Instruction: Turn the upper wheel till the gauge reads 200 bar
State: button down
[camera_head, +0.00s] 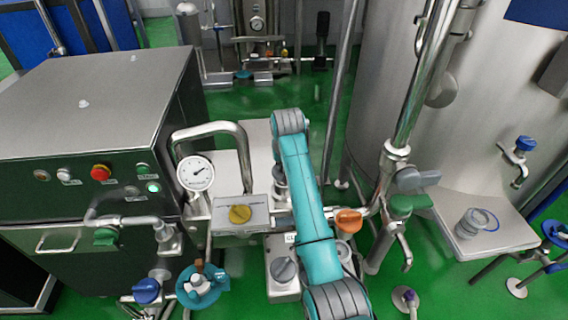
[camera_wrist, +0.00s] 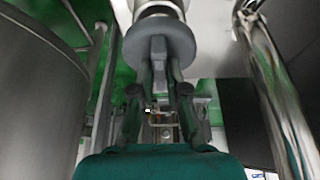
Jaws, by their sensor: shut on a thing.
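The round white gauge (camera_head: 195,173) stands left of my arm in the head view. Its dark needle points up and right; the numbers are too small to read. In the wrist view, a grey round wheel (camera_wrist: 158,36) with a raised grip bar is at the top centre. My gripper (camera_wrist: 160,75) has its two fingers on either side of that bar, shut on it. In the head view my arm hides the gripper. A grey knob (camera_head: 281,183) shows partly beside my arm, and another grey knob (camera_head: 284,270) lies below it.
A steel cabinet (camera_head: 90,110) with buttons stands left. A large steel tank (camera_head: 480,120) fills the right.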

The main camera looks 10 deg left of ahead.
jog(key=c, duration=1.2)
grip_release()
jog(key=shift+r, duration=0.1)
jog(key=v, duration=1.2)
